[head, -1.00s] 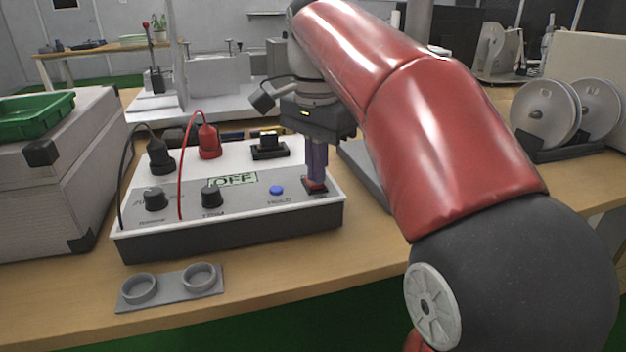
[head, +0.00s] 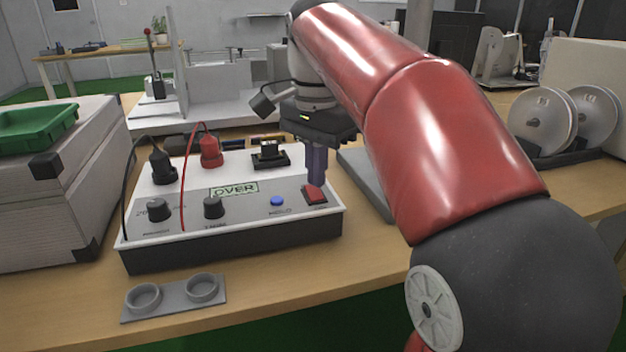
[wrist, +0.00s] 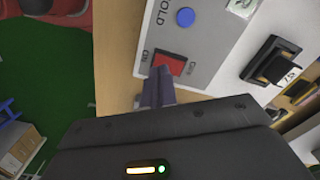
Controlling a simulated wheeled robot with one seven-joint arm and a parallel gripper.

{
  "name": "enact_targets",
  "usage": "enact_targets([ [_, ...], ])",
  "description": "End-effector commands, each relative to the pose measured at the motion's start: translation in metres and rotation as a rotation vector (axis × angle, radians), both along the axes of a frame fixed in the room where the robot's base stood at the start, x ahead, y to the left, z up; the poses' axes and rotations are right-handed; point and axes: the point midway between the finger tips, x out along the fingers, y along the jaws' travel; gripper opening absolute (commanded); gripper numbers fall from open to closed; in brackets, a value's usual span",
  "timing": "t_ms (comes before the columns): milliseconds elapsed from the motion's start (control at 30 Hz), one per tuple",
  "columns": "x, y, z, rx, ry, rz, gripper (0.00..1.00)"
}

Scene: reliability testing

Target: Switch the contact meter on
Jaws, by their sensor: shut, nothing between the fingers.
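The contact meter (head: 300,222) is a white and grey box on the wooden bench, with two knobs, a blue HOLD button (head: 277,201) and a red rocker switch (head: 315,194) at its right front corner. Its display (head: 234,189) reads OVER. My gripper (head: 316,184) is shut and empty, pointing down just behind the red switch. In the wrist view the fingertips (wrist: 162,72) are at the edge of the red switch (wrist: 170,62); I cannot tell whether they touch it.
Black and red plugs (head: 210,152) with cables stand in the meter's back left. A grey plate with two round cups (head: 174,298) lies in front. White boxes with a green tray (head: 38,120) stand at left, and a rack of discs (head: 545,122) at right.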

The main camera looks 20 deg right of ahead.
Motion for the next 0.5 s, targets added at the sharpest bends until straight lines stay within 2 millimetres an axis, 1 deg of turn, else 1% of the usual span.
enact_targets([
  [33,0.0,0.0,0.008,0.0,0.0,0.0,0.0],
  [500,0.0,0.0,0.041,0.0,-0.002,0.0,0.0],
])
